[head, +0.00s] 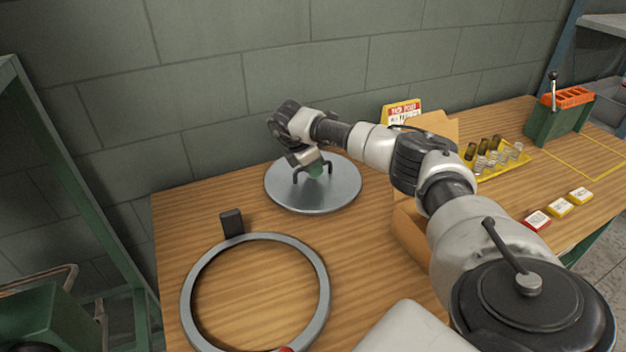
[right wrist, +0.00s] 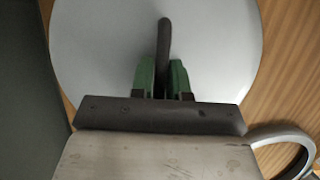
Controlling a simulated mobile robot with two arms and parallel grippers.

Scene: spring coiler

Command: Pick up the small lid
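The small lid (head: 340,192) is a flat grey metal disc with a dark arched handle (head: 328,168). It looks level at the back of the wooden table, and I cannot tell whether it touches the top. My right gripper (head: 316,170) points down at the middle of the lid. In the right wrist view its green fingers (right wrist: 162,80) stand close on both sides of the dark handle bar (right wrist: 164,45) and look shut on it. The lid's pale disc (right wrist: 100,50) fills much of that view. My left gripper is not in view.
A grey metal ring (head: 318,262) with a black block (head: 231,222) at its rim lies front left. A cardboard box (head: 410,235) stands partly behind my right arm. A yellow tray (head: 512,160) of small parts, labelled boxes (head: 559,207) and a green-orange holder (head: 555,122) are right.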

